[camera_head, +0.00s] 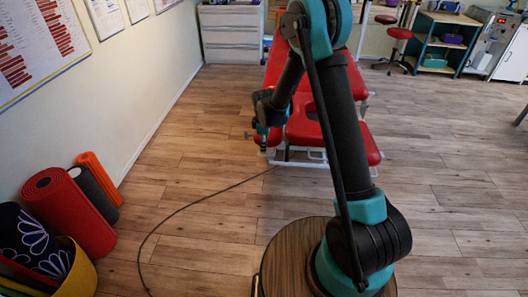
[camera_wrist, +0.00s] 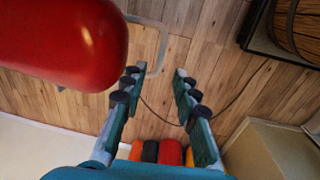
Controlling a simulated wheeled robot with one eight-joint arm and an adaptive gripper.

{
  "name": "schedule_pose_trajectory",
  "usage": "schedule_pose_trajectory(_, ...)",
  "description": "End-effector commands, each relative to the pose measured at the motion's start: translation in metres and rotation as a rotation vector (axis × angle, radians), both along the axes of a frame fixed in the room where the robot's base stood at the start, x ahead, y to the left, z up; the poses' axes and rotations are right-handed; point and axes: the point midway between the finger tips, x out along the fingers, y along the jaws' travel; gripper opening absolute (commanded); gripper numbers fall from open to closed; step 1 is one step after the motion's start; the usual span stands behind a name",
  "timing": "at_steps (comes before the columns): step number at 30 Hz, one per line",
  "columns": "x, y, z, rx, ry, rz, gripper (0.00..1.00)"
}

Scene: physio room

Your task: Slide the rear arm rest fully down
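A red padded treatment bench (camera_head: 306,118) stands at the middle of the head view on a pale metal frame, partly hidden by my arm. My gripper (camera_head: 263,140) hangs at the left side of its near end. In the wrist view my gripper (camera_wrist: 157,84) is open, with nothing between its fingers. A red pad (camera_wrist: 62,38) fills the upper left there, close to the left finger. A grey bent metal bar (camera_wrist: 161,42) shows beside that pad, near the left fingertip. I cannot tell which pad is the rear arm rest.
Rolled mats (camera_head: 70,212) stand along the left wall. A dark cable (camera_head: 190,205) lies across the wooden floor. White drawers (camera_head: 230,35) stand at the back, and a red stool (camera_head: 399,33) stands back right. The floor to the right is clear.

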Motion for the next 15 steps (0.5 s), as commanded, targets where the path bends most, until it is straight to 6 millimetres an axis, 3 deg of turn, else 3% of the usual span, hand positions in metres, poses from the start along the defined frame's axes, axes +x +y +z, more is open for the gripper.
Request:
schedule_pose_trajectory(6, -0.004, 0.000, 0.040, 0.000, 0.000, 0.000, 0.29)
schedule_pose_trajectory(15, -0.006, 0.000, 0.066, 0.000, 0.000, 0.000, 0.29)
